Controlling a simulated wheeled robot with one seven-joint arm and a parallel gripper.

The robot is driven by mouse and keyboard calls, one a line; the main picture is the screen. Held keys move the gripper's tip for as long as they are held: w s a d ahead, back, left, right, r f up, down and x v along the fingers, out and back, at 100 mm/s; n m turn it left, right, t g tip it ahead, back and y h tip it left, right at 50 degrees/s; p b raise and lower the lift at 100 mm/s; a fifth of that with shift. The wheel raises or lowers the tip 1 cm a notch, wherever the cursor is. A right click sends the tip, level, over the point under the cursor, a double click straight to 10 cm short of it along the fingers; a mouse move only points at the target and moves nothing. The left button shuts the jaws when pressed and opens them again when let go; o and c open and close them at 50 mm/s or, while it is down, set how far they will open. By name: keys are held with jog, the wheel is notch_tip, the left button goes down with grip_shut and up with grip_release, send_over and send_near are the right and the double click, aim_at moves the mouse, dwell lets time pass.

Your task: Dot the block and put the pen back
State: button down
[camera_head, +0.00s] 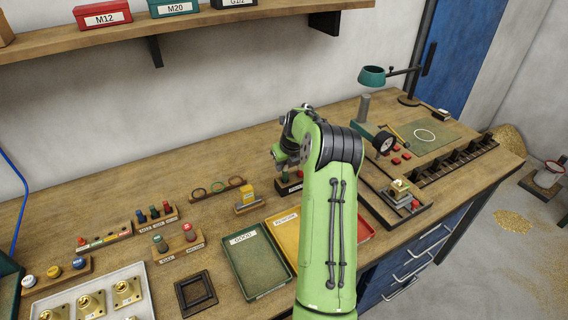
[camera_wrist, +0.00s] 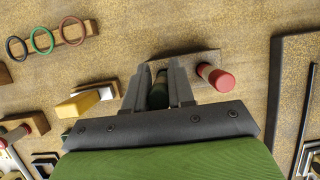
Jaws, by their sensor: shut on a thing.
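My gripper (camera_wrist: 166,72) is shut on a dark green pen (camera_wrist: 158,92), which stands upright between the two fingers. The pen is over or in a small rack (camera_wrist: 205,58); I cannot tell whether it is seated. A red-topped pen (camera_wrist: 217,79) stands in the same rack, just right of the fingers. In the head view my gripper (camera_head: 283,158) is above this dark labelled rack (camera_head: 288,188), partly hidden by my arm. A brass block (camera_head: 399,186) sits in a fixture on the right. Other brass blocks (camera_head: 127,290) lie in a pale tray at front left.
A yellow piece on a wooden stand (camera_head: 246,207) and a ring rack (camera_head: 217,189) are left of the gripper. Green (camera_head: 257,267) and yellow (camera_head: 283,236) trays lie in front. A shelf (camera_head: 180,30) with boxes hangs above. A green lamp (camera_head: 372,76) stands at back right.

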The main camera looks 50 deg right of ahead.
jog(key=shift+f+b, duration=0.5)
jog(key=shift+f, duration=0.5)
dwell(1.3)
dwell(0.5)
jog(key=shift+c, duration=2.4)
grip_release()
jog(key=shift+r+p, duration=2.7)
jog(key=shift+r, duration=0.95)
jog(key=shift+f, duration=0.1)
